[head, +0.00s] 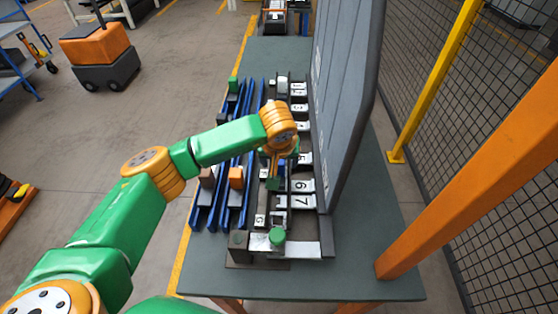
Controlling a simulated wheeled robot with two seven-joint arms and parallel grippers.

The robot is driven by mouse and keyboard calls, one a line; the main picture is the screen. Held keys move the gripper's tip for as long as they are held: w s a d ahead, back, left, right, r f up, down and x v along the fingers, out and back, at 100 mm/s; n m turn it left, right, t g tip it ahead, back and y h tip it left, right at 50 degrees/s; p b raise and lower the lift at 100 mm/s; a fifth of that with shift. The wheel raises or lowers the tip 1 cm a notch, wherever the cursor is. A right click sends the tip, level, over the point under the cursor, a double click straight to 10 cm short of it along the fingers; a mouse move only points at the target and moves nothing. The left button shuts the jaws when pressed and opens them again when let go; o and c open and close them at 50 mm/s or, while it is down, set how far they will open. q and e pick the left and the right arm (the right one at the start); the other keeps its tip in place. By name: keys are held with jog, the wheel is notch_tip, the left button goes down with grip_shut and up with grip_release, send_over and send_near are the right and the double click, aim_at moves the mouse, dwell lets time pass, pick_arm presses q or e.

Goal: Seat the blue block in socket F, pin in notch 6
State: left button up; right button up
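My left gripper (279,170) points down over the row of sockets on the table, next to the grey door panel. My wrist and hand cover its fingertips, so I cannot tell whether they are open or shut. A small dark blue-green piece (272,184) shows just below the hand; I cannot tell if it is the blue block or if it is held. Number plates 6 (301,186) and 7 (301,201) lie right of the gripper, beside the panel. A plate that looks like G (260,220) lies nearer. Socket F and its label are not readable. My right gripper is not in view.
The tall grey door panel (345,80) stands close on the right. Blue rails (208,195) with an orange block (236,178) and a brown block (207,178) lie left. The table's (375,225) right side is bare.

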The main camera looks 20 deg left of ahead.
pick_arm(q)
jog(key=b+v, duration=0.1)
jog(key=v, duration=0.6)
jog(key=shift+b, duration=0.3)
